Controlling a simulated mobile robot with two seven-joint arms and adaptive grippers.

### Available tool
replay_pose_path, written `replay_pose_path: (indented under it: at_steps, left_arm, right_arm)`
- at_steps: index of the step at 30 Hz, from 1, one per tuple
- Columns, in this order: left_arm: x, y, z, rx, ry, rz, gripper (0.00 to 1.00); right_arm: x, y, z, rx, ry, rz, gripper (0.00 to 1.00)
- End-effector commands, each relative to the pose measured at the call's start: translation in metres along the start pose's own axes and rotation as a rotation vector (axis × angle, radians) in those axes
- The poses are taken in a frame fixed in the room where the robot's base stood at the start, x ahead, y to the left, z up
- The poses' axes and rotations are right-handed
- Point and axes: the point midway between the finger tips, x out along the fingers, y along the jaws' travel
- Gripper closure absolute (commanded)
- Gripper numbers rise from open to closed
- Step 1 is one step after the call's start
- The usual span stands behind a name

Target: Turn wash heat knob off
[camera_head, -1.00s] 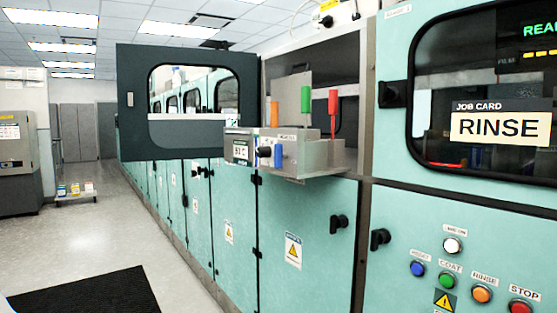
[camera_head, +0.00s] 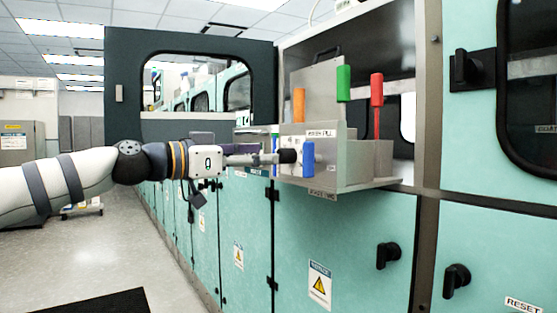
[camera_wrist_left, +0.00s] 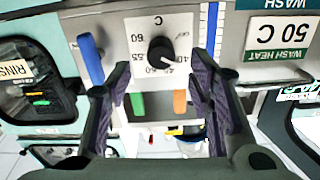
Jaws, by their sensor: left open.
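The black wash heat knob (camera_wrist_left: 161,50) sits on a grey panel with a dial marked in numbers. It also shows in the head view as a black knob (camera_head: 287,156) on the front of the grey box. A "WASH HEAT 50 C" sign (camera_wrist_left: 279,36) is beside the dial in the left wrist view. My left gripper (camera_wrist_left: 160,68) is open, with its fingers on either side of the knob area; I cannot tell whether they touch it. In the head view my left gripper (camera_head: 262,158) reaches the knob from the left. My right gripper is not in view.
A blue lever (camera_head: 308,158) is close to the knob. A dark open door (camera_head: 120,130) stands behind my arm.

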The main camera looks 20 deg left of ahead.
Motion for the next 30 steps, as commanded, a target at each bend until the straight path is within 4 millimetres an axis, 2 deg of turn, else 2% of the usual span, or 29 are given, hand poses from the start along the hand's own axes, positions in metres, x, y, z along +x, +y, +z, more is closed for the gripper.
replay_pose_path:
  at_steps: [3, 6, 10, 16, 17, 23, 30]
  left_arm:
    - [0.026, 0.001, 0.000, -0.001, -0.001, 0.001, 0.52]
    - [0.039, 0.000, -0.001, -0.001, 0.000, 0.000, 0.52]
    - [0.047, 0.000, 0.000, -0.002, 0.000, 0.000, 0.52]
    - [0.048, 0.000, 0.000, -0.002, 0.000, 0.000, 0.52]
    - [0.048, 0.000, 0.000, -0.002, 0.000, 0.000, 0.55]
    - [0.047, 0.000, 0.000, -0.002, -0.001, 0.000, 1.00]
    - [0.047, 0.000, 0.000, -0.012, -0.001, 0.000, 1.00]
  right_arm:
    - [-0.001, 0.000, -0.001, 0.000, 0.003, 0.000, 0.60]
    - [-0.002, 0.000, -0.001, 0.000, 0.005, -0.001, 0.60]
    - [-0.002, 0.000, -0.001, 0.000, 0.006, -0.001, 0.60]
    - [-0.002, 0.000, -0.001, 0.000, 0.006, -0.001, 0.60]
    - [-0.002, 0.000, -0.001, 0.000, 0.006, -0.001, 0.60]
    - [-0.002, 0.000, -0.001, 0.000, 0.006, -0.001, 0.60]
    - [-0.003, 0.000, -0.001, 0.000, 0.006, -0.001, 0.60]
